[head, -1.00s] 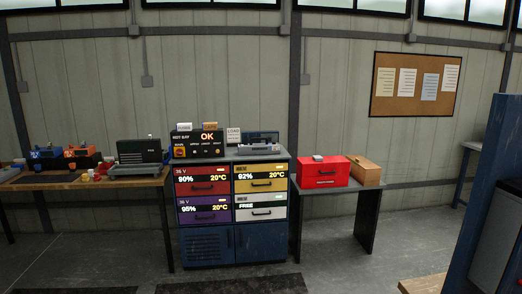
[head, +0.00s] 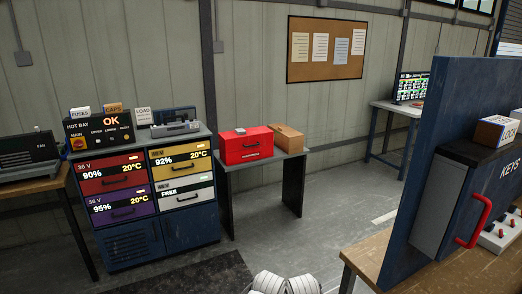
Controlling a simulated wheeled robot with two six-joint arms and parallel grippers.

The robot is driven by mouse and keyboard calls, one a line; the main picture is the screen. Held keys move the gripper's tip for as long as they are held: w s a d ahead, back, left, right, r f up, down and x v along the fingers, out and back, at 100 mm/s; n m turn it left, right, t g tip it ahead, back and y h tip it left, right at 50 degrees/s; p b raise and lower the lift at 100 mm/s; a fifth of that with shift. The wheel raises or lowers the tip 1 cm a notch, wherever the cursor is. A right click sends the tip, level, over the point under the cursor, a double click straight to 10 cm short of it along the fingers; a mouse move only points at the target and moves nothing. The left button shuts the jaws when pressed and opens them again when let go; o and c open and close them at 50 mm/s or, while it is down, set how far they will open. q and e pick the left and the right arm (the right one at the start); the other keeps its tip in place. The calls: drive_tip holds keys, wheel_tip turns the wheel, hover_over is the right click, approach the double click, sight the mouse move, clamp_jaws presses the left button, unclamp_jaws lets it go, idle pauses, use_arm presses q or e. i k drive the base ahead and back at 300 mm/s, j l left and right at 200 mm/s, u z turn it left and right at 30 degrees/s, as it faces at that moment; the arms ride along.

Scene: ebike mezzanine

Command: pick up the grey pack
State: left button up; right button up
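I cannot pick out a grey pack for certain. The blue battery cabinet (head: 135,245) stands left of the middle in the head view, with red, yellow, purple and pale grey drawer fronts, all looking shut. The pale grey drawer (head: 173,196) at its lower right reads FREE. A grey device (head: 176,128) lies on the cabinet top, in front of a dark blue case. Neither of my grippers shows in the head view, so their state is hidden.
A red box (head: 245,146) and a brown box (head: 287,138) stand on a small dark table right of the cabinet. A blue partition with a KEYS cabinet (head: 487,185) and a wooden bench (head: 450,272) block the right. Grey floor lies open between.

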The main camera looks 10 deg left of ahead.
sight(181, 127)
drive_tip(key=i+j, duration=2.85)
drive_tip(key=j, duration=0.15)
drive_tip(key=i+l+z, duration=0.05)
drive_tip(key=l, duration=0.05)
